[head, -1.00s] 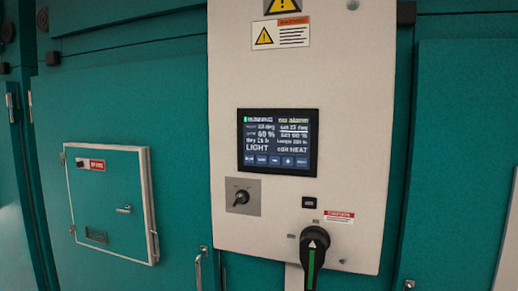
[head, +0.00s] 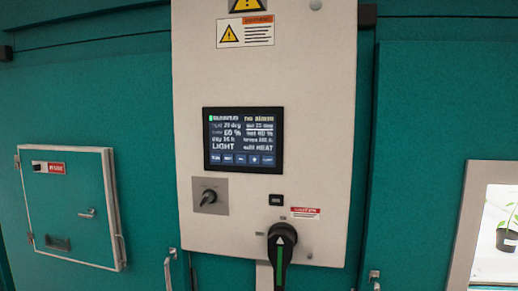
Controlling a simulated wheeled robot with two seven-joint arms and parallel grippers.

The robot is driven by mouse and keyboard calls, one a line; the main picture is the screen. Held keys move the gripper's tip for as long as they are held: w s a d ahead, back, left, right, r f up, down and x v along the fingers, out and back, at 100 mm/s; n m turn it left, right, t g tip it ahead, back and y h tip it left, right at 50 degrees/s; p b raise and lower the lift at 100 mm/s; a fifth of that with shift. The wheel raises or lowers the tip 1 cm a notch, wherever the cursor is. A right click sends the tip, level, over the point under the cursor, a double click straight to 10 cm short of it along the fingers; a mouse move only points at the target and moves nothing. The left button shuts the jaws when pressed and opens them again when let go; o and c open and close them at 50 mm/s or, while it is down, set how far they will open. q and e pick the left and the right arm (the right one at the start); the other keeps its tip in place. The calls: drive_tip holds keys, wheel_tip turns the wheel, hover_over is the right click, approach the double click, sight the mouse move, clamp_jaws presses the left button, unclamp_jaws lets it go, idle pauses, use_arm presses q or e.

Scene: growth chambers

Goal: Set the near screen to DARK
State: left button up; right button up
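The near screen (head: 243,140) is a dark touch display set in a pale control panel (head: 320,120) at the middle of the head view. It is lit and reads LIGHT at lower left and HEAT at lower right, with "no alarm" at the top. A row of small blue buttons (head: 241,159) runs along its bottom edge; their labels are too small to read surely. Neither of my grippers shows in the head view.
Below the screen are a small rotary switch (head: 209,197) and a large black handle (head: 281,250) with a green stripe. A small teal hatch (head: 70,205) stands at left. A window (head: 497,235) with a potted plant (head: 508,232) is at right.

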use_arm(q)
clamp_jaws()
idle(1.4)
